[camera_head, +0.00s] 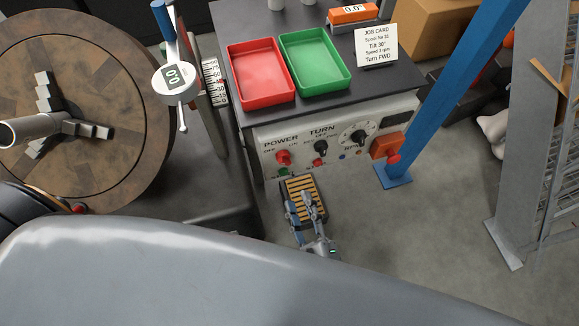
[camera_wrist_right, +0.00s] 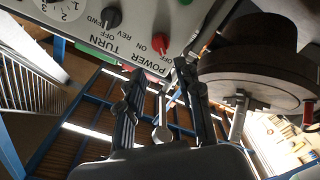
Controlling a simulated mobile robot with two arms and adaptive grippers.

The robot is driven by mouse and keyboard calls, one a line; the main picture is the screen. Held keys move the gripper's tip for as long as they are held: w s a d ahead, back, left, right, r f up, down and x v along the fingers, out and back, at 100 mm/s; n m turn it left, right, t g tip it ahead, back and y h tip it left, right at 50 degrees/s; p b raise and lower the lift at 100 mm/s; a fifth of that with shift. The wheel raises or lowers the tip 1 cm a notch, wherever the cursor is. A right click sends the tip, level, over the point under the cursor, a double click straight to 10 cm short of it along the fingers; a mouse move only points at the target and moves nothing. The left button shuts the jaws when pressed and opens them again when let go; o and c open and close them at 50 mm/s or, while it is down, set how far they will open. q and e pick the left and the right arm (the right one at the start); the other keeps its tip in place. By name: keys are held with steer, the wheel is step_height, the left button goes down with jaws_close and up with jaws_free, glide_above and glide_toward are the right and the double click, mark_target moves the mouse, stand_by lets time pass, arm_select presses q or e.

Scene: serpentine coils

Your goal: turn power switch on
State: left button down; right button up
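The power switch (camera_head: 283,157) is a red knob under the POWER label, between OFF and ON, on the left of the grey control panel (camera_head: 335,130). In the right wrist view, which is upside down, the red switch (camera_wrist_right: 160,43) shows beyond the fingertips. My right gripper (camera_head: 301,200) is below the panel front, over the yellow-and-black striped pedal. Its two fingers are spread apart (camera_wrist_right: 158,78) with nothing between them. It is apart from the switch. Which setting the switch has is too small to tell. My left gripper is out of view.
The black TURN knob (camera_head: 320,147), a dial (camera_head: 358,135) and a red button on an orange box (camera_head: 392,157) are right of the switch. Red (camera_head: 262,98) and green (camera_head: 330,88) trays sit above. A blue post (camera_head: 450,90) stands right.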

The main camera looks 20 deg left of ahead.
mark_target(285, 164)
steer(key=x, duration=0.9)
steer(key=shift+w+a+p, duration=0.25)
steer(key=shift+p, duration=0.1)
steer(key=shift+c, duration=0.4)
jaws_close()
